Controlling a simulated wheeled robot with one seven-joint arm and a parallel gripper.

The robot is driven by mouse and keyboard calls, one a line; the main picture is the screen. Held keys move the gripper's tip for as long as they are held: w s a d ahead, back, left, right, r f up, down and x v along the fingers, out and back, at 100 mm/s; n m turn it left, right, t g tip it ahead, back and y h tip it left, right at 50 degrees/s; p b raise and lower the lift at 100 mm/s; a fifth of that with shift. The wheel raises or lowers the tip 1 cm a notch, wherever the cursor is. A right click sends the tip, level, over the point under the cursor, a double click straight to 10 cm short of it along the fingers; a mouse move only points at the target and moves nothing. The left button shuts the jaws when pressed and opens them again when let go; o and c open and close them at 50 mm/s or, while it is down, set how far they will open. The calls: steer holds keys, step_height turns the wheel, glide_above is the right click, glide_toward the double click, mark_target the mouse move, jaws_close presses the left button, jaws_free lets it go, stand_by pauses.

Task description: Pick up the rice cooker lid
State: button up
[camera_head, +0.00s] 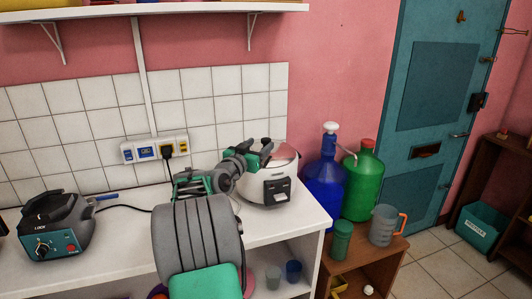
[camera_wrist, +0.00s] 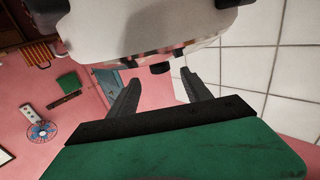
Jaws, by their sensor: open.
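The rice cooker (camera_head: 283,190) is white with a dark front panel and stands at the right end of the counter. Its shiny lid (camera_head: 286,154) sits on top, partly hidden by my gripper (camera_head: 268,149). In the wrist view the picture is upside down: the cooker's white body (camera_wrist: 145,25) fills the top, with the lid's reflective rim (camera_wrist: 190,47) below it. A small dark knob (camera_wrist: 160,68) stands out from the lid. My gripper (camera_wrist: 161,80) is open, its two fingers on either side of the knob in the picture. I cannot tell whether they touch it.
A white shelf (camera_head: 150,12) hangs above. Blue (camera_head: 323,185) and green (camera_head: 362,188) bottles and a grey jug (camera_head: 383,225) are right of the counter. The counter's middle back is mostly clear, apart from a cord.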

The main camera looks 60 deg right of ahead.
mark_target(264, 141)
steer(key=d+p, duration=0.1)
steer(key=d, duration=0.3)
steer(key=shift+d+f, duration=0.1)
steer(key=shift+d, duration=0.15)
steer(key=shift+c, duration=0.3)
jaws_close()
steer(key=shift+w, duration=0.1)
